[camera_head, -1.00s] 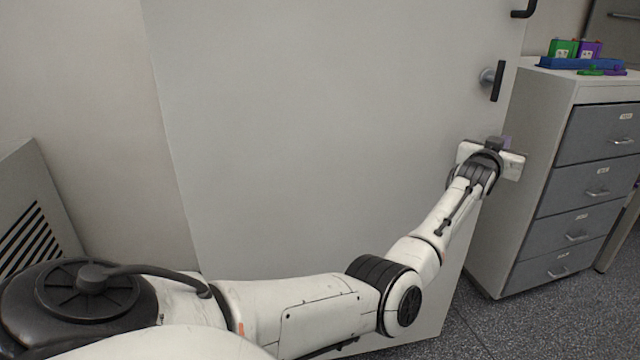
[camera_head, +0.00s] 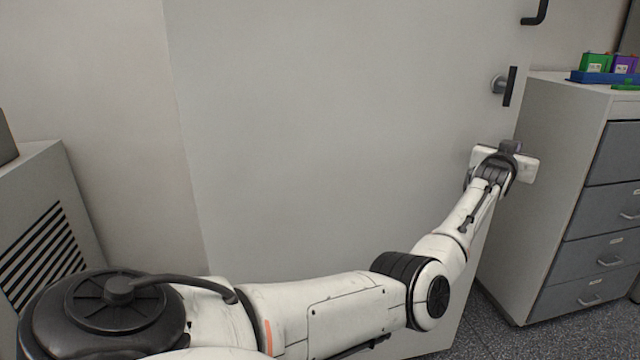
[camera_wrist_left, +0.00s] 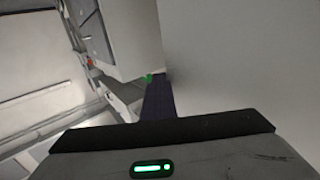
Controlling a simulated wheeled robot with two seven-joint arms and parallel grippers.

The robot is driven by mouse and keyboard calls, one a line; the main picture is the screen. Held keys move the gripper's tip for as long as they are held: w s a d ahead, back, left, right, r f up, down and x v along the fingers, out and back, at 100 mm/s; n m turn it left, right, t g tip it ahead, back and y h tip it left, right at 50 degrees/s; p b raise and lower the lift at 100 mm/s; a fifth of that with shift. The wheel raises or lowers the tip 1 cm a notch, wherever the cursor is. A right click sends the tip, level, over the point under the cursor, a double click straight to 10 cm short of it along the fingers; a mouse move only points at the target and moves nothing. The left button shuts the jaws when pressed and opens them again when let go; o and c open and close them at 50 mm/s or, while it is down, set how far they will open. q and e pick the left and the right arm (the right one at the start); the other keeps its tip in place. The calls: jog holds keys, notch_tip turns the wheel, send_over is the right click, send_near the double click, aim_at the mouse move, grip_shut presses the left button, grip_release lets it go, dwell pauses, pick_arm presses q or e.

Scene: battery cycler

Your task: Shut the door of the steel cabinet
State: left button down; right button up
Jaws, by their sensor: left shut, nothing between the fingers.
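The steel cabinet's door (camera_head: 330,130) is a large plain light-grey panel filling the middle of the head view. A black lever handle (camera_head: 510,87) on a round metal base sits near its right edge. My left gripper (camera_head: 507,165) is at the door's right edge, below the handle. It is shut and empty, with its fingertips largely hidden behind the wrist. I cannot tell whether it touches the panel. The wrist view shows a pale flat surface (camera_wrist_left: 245,55) close on the right. How far the door stands open is not clear. My right gripper is out of view.
A grey drawer unit (camera_head: 560,180) stands just right of the door's edge, with a blue tray (camera_head: 597,76) holding green and purple blocks on top. A vented grey box (camera_head: 45,235) stands at left. Dark speckled floor (camera_head: 535,342) shows at lower right.

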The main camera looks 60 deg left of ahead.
pick_arm(q)
jog(key=shift+s+a+r, duration=0.1)
jog(key=shift+a+r, duration=0.05)
jog(key=shift+a, duration=0.25)
